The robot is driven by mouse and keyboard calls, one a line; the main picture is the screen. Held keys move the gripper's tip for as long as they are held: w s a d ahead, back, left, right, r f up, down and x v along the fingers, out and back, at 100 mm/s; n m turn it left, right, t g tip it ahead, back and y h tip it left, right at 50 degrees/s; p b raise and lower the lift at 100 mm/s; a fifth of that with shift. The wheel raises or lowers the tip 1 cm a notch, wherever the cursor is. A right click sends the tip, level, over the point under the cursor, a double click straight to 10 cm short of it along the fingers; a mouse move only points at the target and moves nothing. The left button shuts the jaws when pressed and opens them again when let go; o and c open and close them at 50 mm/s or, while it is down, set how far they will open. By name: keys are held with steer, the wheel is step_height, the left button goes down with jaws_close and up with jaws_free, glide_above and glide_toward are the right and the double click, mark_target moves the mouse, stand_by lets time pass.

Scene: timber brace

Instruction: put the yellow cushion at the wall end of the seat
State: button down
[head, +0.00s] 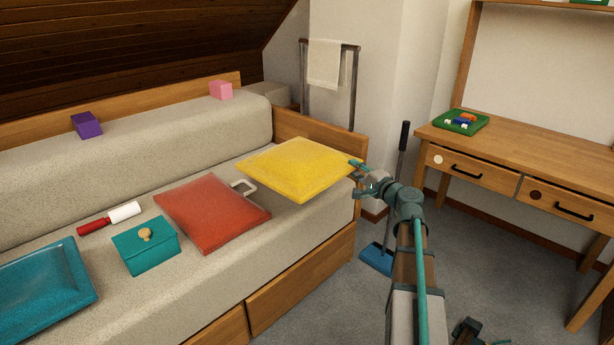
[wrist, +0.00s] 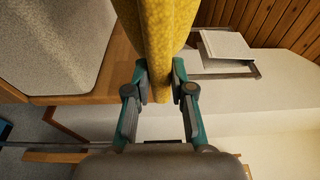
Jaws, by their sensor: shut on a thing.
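The yellow cushion (head: 293,168) is at the far right part of the beige seat (head: 240,292), near the wooden end panel. My gripper (head: 357,170) is shut on its right-hand edge. In the wrist view the cushion (wrist: 158,25) stands edge-on between the two fingers of my gripper (wrist: 159,80). The cushion looks roughly flat and seems held above the seat; I cannot tell whether any of it touches. A red cushion (head: 212,213) lies on the seat to its left. A teal cushion (head: 40,285) lies at the far left.
A white handle-like piece (head: 243,187) shows between the red and yellow cushions. Purple (head: 87,125) and pink (head: 221,90) blocks sit on the backrest. A desk (head: 520,165) stands right.

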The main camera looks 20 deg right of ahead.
steer(key=w+d+f+b, duration=0.5)
steer(key=w+f+b, duration=0.2)
steer(key=w+f, duration=0.6)
steer(key=shift+w+h, duration=0.25)
steer(key=shift+h, duration=0.15)
steer(key=shift+f+b, duration=0.1)
steer(key=shift+b, duration=0.3)
steer(key=c, duration=1)
jaws_free()
